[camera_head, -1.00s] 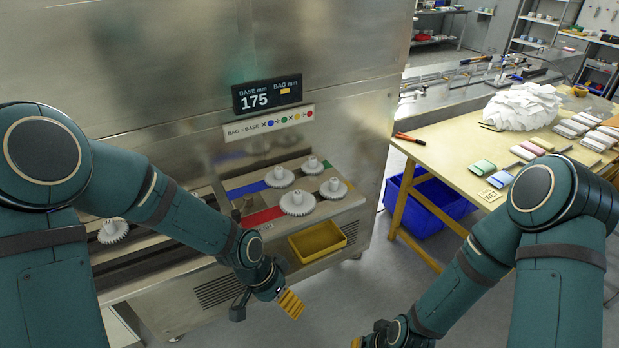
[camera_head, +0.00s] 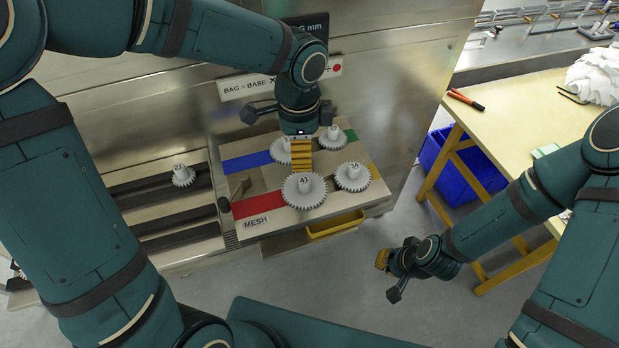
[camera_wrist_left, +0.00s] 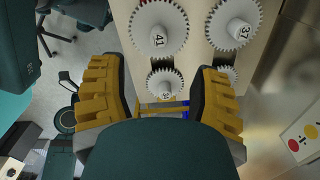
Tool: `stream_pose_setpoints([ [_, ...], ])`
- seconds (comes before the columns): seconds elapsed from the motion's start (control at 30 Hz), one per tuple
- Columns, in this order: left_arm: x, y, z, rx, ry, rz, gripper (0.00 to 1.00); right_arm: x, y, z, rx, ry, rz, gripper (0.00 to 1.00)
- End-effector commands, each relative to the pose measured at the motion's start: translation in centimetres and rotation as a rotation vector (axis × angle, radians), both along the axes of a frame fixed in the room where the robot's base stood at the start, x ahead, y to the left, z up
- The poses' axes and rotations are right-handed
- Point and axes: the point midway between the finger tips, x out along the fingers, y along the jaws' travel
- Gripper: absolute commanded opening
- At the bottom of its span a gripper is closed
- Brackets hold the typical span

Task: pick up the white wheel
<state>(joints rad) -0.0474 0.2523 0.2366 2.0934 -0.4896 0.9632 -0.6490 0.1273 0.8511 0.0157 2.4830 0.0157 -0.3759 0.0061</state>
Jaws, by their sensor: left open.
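Several white toothed wheels sit on the machine's shelf. They are a large wheel marked 41 (camera_head: 304,192), a wheel at the right (camera_head: 353,178), one behind it (camera_head: 332,139) and one partly hidden at the back left (camera_head: 279,153). My left gripper (camera_head: 302,160) is open and empty above them. In the left wrist view its fingers (camera_wrist_left: 158,80) frame a small wheel (camera_wrist_left: 165,86), with wheels 41 (camera_wrist_left: 159,28) and 37 (camera_wrist_left: 234,28) beyond. My right gripper (camera_head: 384,260) hangs away over the floor; its jaw state is unclear.
Another white wheel (camera_head: 183,176) sits on a slotted rack at the left. A yellow tray (camera_head: 336,225) is below the shelf's front edge. A wooden table (camera_head: 510,125) and a blue bin (camera_head: 455,170) stand at the right. The machine's metal wall is behind the shelf.

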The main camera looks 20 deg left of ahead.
Motion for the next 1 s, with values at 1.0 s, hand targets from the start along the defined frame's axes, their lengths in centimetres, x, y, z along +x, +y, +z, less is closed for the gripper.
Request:
stream_pose_setpoints([
  [1.0, 0.2, -0.5, -12.6, -0.002, 0.003, 0.002, 0.63, -0.9, 0.2, -2.7, 0.004, 0.020, 0.015, 0.00],
])
